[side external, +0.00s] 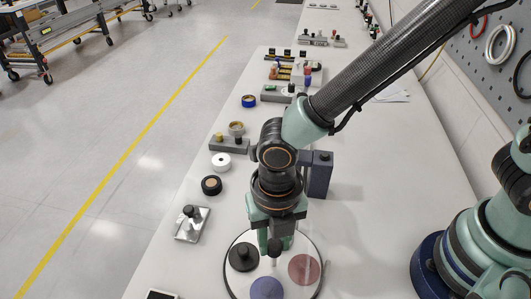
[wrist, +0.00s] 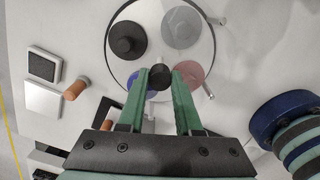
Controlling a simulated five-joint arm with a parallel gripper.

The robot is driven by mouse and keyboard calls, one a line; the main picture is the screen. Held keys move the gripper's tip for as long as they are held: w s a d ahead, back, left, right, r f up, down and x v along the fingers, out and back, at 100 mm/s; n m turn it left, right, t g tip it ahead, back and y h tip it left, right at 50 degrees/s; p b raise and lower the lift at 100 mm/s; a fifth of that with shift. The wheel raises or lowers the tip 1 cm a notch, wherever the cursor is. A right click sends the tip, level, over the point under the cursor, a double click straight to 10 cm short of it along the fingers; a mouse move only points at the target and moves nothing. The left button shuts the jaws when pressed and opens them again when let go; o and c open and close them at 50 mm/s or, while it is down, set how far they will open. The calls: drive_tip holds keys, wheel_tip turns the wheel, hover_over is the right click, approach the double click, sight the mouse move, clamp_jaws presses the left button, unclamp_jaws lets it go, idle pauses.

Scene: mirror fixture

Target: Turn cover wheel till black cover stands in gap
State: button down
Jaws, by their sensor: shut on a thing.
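The cover wheel (side external: 274,289) is a pale round disc with a dark rim, low in the side view; it also shows in the wrist view (wrist: 160,15). The black cover (side external: 241,257), with a knob on top, sits on its left side, and at upper left in the wrist view (wrist: 127,40). A blue cover (side external: 266,289), a red cover (side external: 304,268) and a grey cover (wrist: 183,27) share the disc. My gripper (side external: 277,246) is shut on a black knob (wrist: 159,77) standing near the wheel's middle. I cannot make out the gap.
A silver plate with a black knob (side external: 191,225) lies left of the wheel. A dark blue block (side external: 319,176) stands behind the wheel. The table right of the wheel is clear.

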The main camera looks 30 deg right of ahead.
idle(0.4)
drive_tip(key=c, duration=0.6)
unclamp_jaws()
drive_tip(key=shift+r, duration=0.1)
wheel_tip(320, 180, up, 12)
